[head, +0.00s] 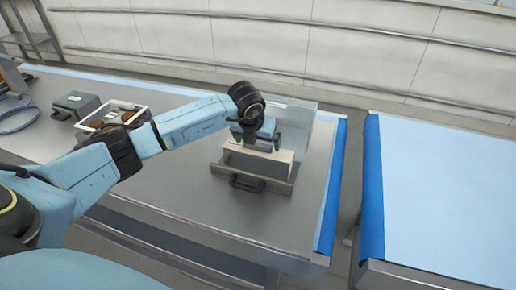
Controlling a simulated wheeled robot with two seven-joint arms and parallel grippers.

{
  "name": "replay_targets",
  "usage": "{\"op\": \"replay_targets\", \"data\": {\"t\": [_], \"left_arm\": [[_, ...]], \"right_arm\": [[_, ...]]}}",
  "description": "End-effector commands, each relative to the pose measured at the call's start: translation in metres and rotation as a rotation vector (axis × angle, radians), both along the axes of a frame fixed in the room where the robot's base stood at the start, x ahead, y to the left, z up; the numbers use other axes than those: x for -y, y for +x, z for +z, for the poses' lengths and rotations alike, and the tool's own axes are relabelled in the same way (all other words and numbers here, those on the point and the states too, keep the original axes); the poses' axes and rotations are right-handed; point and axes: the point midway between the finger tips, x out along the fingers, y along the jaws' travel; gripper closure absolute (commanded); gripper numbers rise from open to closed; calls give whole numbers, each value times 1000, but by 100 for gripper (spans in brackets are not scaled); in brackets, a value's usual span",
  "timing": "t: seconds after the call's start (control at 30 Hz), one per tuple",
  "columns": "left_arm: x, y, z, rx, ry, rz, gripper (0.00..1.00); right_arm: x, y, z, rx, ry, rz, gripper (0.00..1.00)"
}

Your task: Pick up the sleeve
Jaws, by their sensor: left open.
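My left gripper (262,146) reaches in from the left, pointing down over an open drawer-like unit (250,183) with a dark handle on its front. The gripper is open, and its fingers are small and partly hidden by the wrist. A pale, box-like piece (284,157) lies in the unit right under the fingers; it may be the sleeve, but I cannot tell for sure. I cannot tell whether the fingers touch it. My right gripper is not in view.
The unit has a clear panel (300,122) behind it. A white tray (111,113) with brown items, a grey box (76,104) and a blue loop (18,117) are at the left. The grey tabletop (190,190) is bare in front. A second blue-covered table (450,190) stands right, across a gap.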

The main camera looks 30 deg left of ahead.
Motion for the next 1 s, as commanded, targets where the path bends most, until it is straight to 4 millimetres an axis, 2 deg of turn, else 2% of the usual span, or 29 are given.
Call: {"op": "replay_targets", "data": {"t": [0.1, 0.33, 0.63, 0.87, 1.0], "left_arm": [[0, 2, -7, 0, 0, -1, 0], [0, 3, -8, 0, 0, -1, 1], [0, 3, -8, 0, 0, -1, 41], [-1, 3, -6, 1, -1, 0, 41], [-1, 4, 6, 5, -1, -1, 41]], "right_arm": [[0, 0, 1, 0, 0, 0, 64], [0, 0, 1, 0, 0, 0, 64], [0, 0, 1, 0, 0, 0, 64], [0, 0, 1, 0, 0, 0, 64], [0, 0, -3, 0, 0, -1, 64]]}}
